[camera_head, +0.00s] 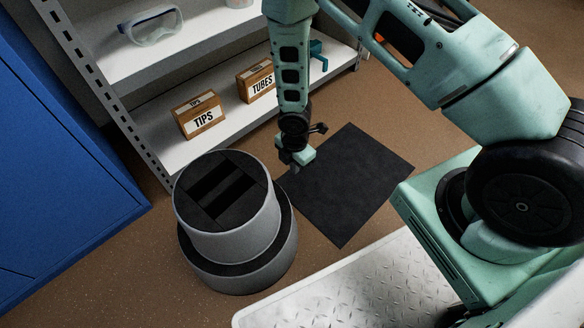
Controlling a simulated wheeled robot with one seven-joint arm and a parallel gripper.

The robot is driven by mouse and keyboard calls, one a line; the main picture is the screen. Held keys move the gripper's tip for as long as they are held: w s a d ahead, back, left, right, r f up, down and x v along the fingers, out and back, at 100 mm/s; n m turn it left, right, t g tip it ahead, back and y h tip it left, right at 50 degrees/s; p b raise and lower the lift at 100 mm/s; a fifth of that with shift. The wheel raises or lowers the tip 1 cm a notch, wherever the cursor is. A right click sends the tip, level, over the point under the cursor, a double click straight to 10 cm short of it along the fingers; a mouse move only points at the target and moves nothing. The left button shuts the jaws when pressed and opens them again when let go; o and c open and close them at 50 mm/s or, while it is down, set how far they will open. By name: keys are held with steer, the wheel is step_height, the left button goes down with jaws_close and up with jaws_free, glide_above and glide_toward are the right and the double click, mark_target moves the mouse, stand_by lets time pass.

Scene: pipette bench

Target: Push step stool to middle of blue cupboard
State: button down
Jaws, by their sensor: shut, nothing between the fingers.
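The step stool (235,240) is a round, two-tiered grey stool with black tread on its top. It stands upright on the floor, left of centre. The blue cupboard (60,165) is at the left edge, only partly in view, with a gap of brown floor between it and the stool.
A grey shelf unit (150,165) stands behind the stool, holding a TIPS box (200,115), a TUBES box (257,82) and goggles (152,26). A black mat (350,180) lies right of the stool. Brown floor (110,255) is clear between stool and cupboard.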

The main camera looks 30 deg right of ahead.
steer(key=s+a+f+b, duration=0.1)
steer(key=a+f+b, duration=0.3)
steer(key=f+b, duration=0.1)
steer(key=shift+s+f, duration=0.15)
steer(key=shift+f, duration=0.7)
